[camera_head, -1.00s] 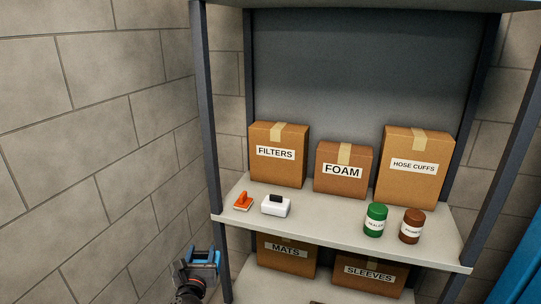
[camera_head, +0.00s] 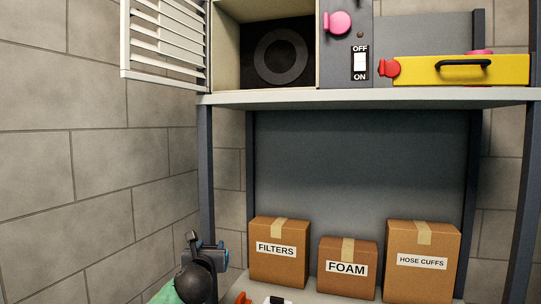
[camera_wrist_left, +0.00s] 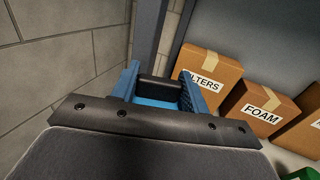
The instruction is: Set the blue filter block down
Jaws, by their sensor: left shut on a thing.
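My left gripper (camera_head: 207,245) is low in the head view, left of the FILTERS box and by the rack's left post. In the left wrist view its two blue fingers (camera_wrist_left: 160,84) are shut on the blue filter block (camera_wrist_left: 155,102), which has a black top part. The fingers and the gripper's front hide much of the block. I cannot see it resting on any surface. My right gripper is not in view.
Boxes marked FILTERS (camera_head: 279,255), FOAM (camera_head: 346,268) and HOSE CUFFS (camera_head: 421,262) stand on the lower shelf. The upper shelf (camera_head: 370,98) carries an open housing (camera_head: 228,45), a switch panel (camera_head: 345,70) and a yellow case (camera_head: 460,70). A white louvred grille (camera_head: 160,40) stands out at left.

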